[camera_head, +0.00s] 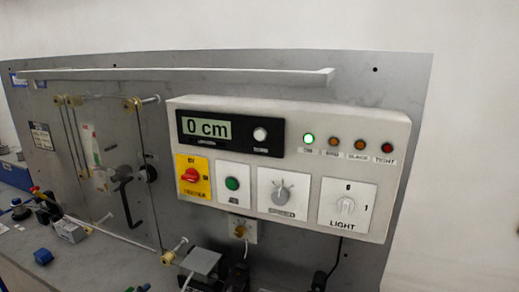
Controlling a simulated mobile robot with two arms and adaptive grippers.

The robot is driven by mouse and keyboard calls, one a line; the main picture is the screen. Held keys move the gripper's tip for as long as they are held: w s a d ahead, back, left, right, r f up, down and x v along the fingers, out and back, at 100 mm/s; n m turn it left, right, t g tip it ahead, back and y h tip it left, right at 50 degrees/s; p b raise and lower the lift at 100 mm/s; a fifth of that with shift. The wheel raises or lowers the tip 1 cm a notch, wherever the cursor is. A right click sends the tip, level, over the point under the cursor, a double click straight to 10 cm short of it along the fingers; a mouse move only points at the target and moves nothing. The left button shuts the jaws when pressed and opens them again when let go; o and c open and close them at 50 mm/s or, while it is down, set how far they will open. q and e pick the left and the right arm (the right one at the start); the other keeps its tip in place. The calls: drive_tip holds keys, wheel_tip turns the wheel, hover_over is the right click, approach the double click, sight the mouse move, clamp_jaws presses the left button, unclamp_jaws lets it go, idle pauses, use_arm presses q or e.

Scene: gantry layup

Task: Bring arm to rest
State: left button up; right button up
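Neither of my grippers shows in the head view. No part that is surely my arm shows either. A black crank-shaped lever (124,196) sits on the grey upright panel (200,70), left of the control box, with its handle hanging down. A thin rod (105,234) with a red and yellow end (36,190) runs slantwise in front of the panel's lower left. I cannot tell whether the lever or the rod is the arm of the task.
A pale ledge (180,75) runs above. Small blue parts (42,256) lie on the bench.

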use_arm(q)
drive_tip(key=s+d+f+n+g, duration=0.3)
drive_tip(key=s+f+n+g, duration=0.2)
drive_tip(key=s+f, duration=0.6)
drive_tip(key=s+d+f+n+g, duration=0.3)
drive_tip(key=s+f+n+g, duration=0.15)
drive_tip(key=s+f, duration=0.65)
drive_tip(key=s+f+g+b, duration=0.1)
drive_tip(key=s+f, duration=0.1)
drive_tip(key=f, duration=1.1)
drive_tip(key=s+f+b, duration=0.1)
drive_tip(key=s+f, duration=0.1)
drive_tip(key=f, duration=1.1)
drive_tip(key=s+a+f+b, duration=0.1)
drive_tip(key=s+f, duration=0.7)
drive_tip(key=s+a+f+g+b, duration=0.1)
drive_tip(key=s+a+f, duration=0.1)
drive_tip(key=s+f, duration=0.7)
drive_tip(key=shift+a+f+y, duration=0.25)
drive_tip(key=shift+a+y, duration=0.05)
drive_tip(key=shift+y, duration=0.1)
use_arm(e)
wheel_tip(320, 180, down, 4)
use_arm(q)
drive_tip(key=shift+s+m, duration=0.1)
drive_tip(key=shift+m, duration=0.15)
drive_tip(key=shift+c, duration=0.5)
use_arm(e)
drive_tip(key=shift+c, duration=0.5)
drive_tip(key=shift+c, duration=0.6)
